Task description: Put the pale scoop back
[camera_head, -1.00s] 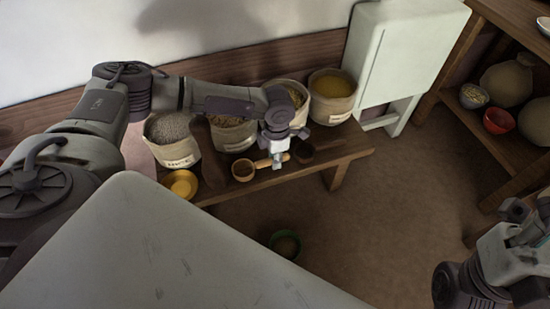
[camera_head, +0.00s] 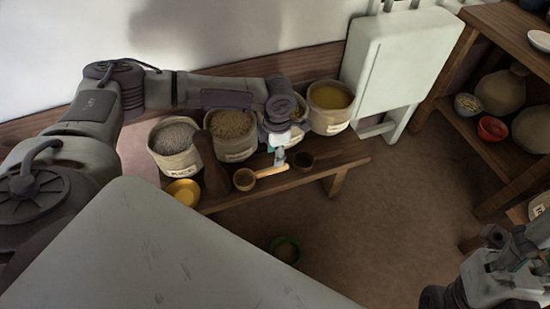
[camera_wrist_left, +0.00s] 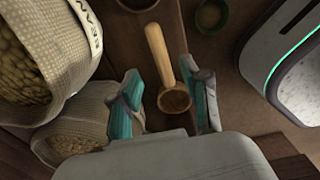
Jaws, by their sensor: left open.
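The pale scoop lies on the wooden bench (camera_head: 325,177). I cannot tell the height gap. My right gripper (camera_head: 510,250) is at the lower right, away from the bench; its finger state is unclear.
Sacks of grain stand along the bench, including a grey one (camera_head: 175,147) and a yellow one (camera_head: 330,107). A green bowl (camera_head: 285,249) is on the floor. Shelves (camera_head: 490,125) stand right.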

